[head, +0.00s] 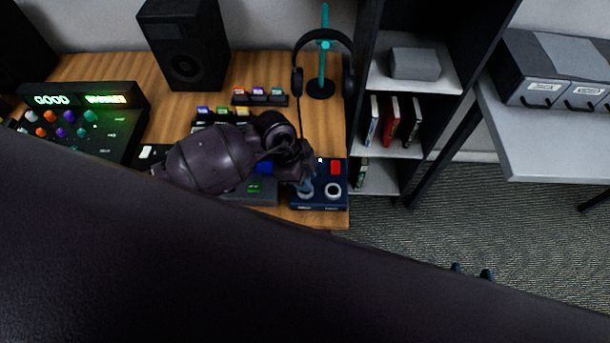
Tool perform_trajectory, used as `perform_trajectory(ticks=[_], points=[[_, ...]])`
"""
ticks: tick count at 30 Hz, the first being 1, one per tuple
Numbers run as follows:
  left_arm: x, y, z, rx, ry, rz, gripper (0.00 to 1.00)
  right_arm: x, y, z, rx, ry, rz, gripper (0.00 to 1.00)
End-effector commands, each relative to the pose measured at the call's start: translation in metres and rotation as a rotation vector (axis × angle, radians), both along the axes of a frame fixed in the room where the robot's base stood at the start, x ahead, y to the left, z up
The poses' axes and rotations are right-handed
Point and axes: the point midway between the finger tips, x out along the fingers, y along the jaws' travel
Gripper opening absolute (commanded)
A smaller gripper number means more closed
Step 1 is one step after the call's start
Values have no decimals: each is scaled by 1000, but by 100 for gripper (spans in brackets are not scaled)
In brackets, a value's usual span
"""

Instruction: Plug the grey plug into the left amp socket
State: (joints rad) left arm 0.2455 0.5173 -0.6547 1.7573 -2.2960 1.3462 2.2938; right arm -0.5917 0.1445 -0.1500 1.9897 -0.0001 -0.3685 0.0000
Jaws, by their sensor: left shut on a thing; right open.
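The dark blue amp (320,205) sits at the desk's front right corner, with a red switch on top. Its right socket (333,190) shows as a pale ring. My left gripper (305,184) is over the amp's left side, shut on a small grey-blue piece that looks like the grey plug. The gripper covers most of the plug and much of the left socket. I cannot tell whether the plug is inside the socket or just above it. Two dark tips of my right gripper (471,271) show apart above the dark arm link, away from the desk.
Headphones (322,38) hang on a teal stand (325,62) behind the amp. A speaker (184,45), a lit control panel (80,115) and small colored-block racks (260,98) stand on the desk. A shelf (395,170) adjoins it at right. My dark arm link hides the lower left.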

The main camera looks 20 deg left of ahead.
Motion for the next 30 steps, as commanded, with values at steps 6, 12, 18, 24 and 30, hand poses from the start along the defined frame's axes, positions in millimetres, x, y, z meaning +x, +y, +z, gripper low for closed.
perform_trajectory(ticks=[6, 12, 18, 24, 30], points=[[0, 0, 0, 0, 0, 0, 1, -1, 0, 0, 0, 3, -2, 56], [0, 0, -1, 0, 1, 0, 1, -6, -1, 1, 2, 11, -5, 56], [0, 0, -3, 0, 0, 1, 1, -9, -1, 2, 2, 15, -8, 56], [0, 0, -4, 0, 0, 0, 1, -8, -1, 3, 3, 14, -7, 56], [0, 0, -3, 0, 0, 0, 1, -3, 0, 5, 2, 5, -4, 56]])
